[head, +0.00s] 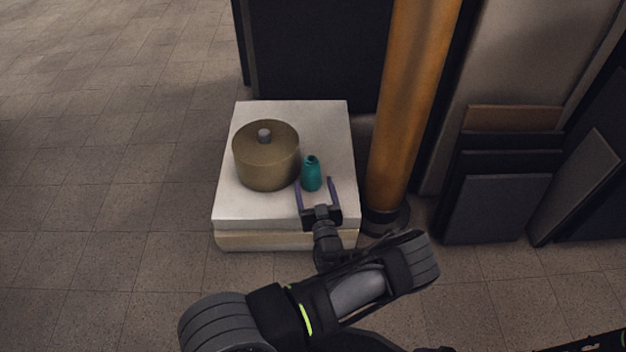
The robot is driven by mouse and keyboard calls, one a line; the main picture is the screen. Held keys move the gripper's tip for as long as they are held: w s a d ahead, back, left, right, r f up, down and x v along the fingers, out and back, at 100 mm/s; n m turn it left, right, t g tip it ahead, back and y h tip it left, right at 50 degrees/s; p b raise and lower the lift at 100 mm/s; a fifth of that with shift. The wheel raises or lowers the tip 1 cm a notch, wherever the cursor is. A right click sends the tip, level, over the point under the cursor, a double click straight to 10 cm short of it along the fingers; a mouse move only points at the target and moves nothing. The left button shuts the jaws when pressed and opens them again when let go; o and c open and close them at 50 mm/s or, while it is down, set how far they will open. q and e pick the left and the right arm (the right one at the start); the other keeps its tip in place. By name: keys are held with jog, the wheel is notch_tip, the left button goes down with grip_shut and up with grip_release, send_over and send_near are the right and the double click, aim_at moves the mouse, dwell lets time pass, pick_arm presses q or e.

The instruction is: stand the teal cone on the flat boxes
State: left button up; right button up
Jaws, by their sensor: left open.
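The teal cone (311,174) stands upright on the white top of the flat boxes (250,210), right of a lidded brass-coloured pot. My left gripper (314,184) is open. Its two purple fingers reach forward on either side of the cone's lower part, with a visible space to the right of the cone. I cannot tell whether the left finger touches it. My right gripper is not in view.
The brass-coloured pot (266,160) with a grey knob stands close left of the cone. An orange column (408,110) rises just right of the boxes. Dark panels (495,205) lean at the right. The tiled floor at left is clear.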

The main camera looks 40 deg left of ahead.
pick_arm(q)
jog(key=p+v, duration=0.2)
jog(key=v, duration=0.7)
jog(key=shift+s+d+p, duration=0.2)
jog(key=shift+d+p, duration=0.05)
jog(key=shift+p, duration=0.1)
